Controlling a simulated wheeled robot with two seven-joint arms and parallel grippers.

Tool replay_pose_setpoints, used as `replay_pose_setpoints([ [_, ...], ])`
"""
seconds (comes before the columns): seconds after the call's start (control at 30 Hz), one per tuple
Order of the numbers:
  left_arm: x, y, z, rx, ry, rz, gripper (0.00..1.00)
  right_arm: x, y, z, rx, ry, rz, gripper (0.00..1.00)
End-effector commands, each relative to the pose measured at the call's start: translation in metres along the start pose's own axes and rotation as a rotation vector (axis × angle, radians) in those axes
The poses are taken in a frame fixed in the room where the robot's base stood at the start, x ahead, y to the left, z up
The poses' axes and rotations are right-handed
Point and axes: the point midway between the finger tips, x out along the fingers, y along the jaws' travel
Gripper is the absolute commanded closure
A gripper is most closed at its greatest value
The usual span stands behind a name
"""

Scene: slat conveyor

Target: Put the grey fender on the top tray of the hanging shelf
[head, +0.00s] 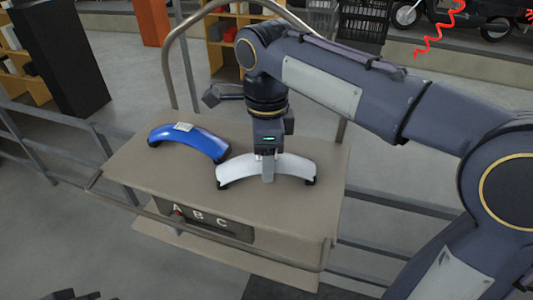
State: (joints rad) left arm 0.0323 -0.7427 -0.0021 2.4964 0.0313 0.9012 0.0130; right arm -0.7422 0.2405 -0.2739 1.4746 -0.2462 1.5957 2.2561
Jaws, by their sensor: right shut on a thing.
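A light grey fender (238,170), curved with dark ends, is at the top tray (270,221) of the hanging shelf. My right gripper (268,172) points down and is shut on the middle of the grey fender. I cannot tell whether the fender touches the tray or is held just above it. A blue fender (188,138) with a small pale label lies on the same tray, to the left of the grey one.
A panel with the letters A B C (200,217) is on the shelf's front, below the tray. A rail (210,237) runs along the front edge, and a curved tube frame (168,75) rises behind. The tray's front part is bare.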

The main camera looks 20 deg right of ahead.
Motion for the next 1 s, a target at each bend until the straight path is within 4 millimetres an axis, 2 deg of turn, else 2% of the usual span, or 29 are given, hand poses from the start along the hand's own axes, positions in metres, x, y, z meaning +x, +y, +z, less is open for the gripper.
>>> replay_pose_setpoints([
  [0.03, 0.001, -0.001, 0.001, 0.000, 0.000, 0.000, 1.00, 0.002, 0.000, 0.000, 0.000, 0.000, 0.000, 0.44],
  [0.2, 0.001, 0.000, 0.000, 0.000, 0.000, 0.000, 1.00, 0.001, 0.000, 0.000, 0.000, 0.000, 0.000, 0.24],
  [0.57, -0.001, 0.001, -0.001, 0.000, 0.000, 0.000, 1.00, -0.005, 0.000, 0.000, 0.000, 0.000, 0.000, 0.24],
  [0.67, -0.001, 0.001, -0.001, 0.000, 0.000, 0.000, 1.00, -0.019, -0.001, 0.001, 0.000, -0.001, -0.002, 0.24],
  [1.0, -0.006, 0.003, -0.003, 0.000, 0.000, 0.000, 1.00, -0.091, -0.001, 0.001, 0.001, -0.001, -0.002, 0.24],
])
